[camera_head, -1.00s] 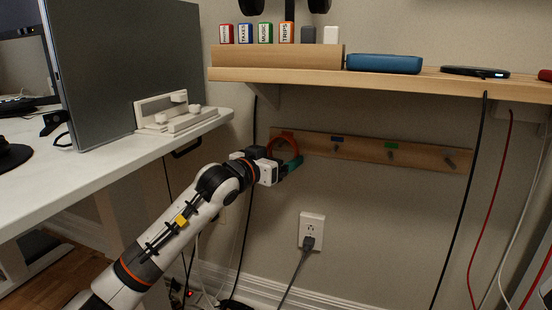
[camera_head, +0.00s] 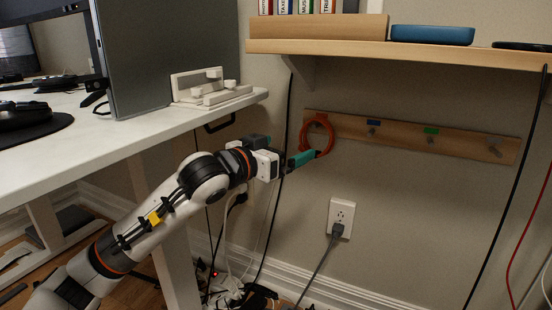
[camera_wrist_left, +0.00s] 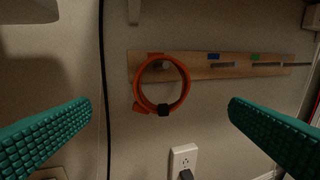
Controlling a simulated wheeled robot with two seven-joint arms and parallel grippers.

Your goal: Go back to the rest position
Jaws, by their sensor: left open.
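My left gripper (camera_head: 303,160) reaches in from the left, below the shelf and beside the desk. Its teal fingers are wide apart in the left wrist view (camera_wrist_left: 160,125), with nothing between them. An orange-red ring-shaped loop (camera_head: 329,137) with a black clip hangs at the left end of a wooden peg rail (camera_head: 440,139). In the left wrist view the loop (camera_wrist_left: 184,84) hangs from the leftmost peg, beyond the fingertips. My right gripper is not in view.
A white desk (camera_head: 75,133) with a monitor and a white stand is at left. A wooden shelf (camera_head: 400,50) holding a blue case (camera_head: 432,35) is above the rail. A wall outlet (camera_head: 341,214) with a plugged cord is below. Several cables hang along the wall.

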